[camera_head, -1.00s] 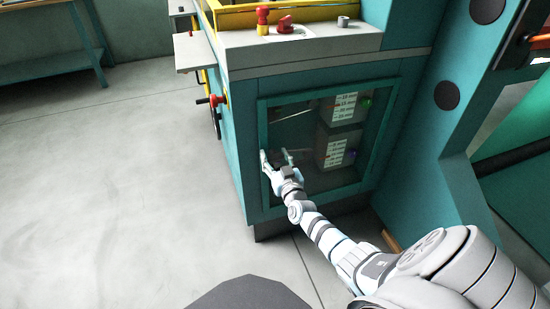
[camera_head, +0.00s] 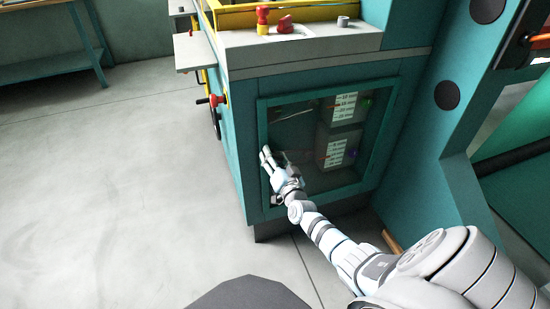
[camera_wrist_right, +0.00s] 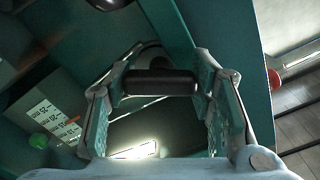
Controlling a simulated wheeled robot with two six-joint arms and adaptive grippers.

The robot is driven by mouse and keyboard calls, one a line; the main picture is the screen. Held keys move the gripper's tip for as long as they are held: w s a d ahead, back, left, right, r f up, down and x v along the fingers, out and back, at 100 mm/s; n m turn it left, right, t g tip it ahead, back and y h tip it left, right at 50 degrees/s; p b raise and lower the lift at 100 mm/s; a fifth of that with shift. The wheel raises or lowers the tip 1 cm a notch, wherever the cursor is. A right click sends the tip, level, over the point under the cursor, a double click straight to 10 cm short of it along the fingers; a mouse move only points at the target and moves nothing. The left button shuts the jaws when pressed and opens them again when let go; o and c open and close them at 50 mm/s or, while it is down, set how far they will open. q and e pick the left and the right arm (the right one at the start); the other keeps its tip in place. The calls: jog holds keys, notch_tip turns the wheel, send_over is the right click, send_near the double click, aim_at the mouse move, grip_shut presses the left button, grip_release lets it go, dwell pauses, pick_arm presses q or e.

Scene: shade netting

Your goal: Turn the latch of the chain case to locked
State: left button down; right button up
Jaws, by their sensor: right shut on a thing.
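The chain case (camera_head: 262,135) is the teal-framed case with a dark see-through door, low on the machine's front. My right gripper (camera_head: 271,158) is at the left side of this door. In the right wrist view, a short black cylindrical bar, which looks like the latch (camera_wrist_right: 160,83), lies crosswise between the two fingers of my right gripper (camera_wrist_right: 163,72). The fingers are shut on its ends. In the head view the latch is hidden behind the gripper. My left gripper is in neither view.
Above the case is a ledge (camera_head: 300,50) with a red knob (camera_head: 285,24). A red-knobbed handwheel (camera_head: 216,101) sticks out from the machine's left side. Scale labels (camera_head: 336,152) show behind the door. The floor (camera_head: 120,170) at left is clear.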

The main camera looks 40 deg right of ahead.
jog(key=m, duration=0.5)
jog(key=shift+f+m+b, duration=0.1)
jog(key=shift+m+b, duration=0.2)
jog(key=shift+b, duration=0.05)
jog(key=m, duration=0.4)
jog(key=shift+b, duration=0.3)
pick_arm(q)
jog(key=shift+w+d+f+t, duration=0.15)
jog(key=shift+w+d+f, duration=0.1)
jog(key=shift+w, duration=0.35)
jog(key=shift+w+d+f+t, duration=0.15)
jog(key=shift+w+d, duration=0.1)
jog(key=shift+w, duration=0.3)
pick_arm(e)
jog(key=shift+m, duration=1.2)
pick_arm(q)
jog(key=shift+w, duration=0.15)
pick_arm(e)
jog(key=o, duration=1.2)
jog(key=shift+a, duration=0.1)
jog(key=shift+s, duration=0.15)
jog(key=v, duration=1.1)
jog(key=shift+s+a, duration=0.15)
jog(key=shift+s, duration=0.2)
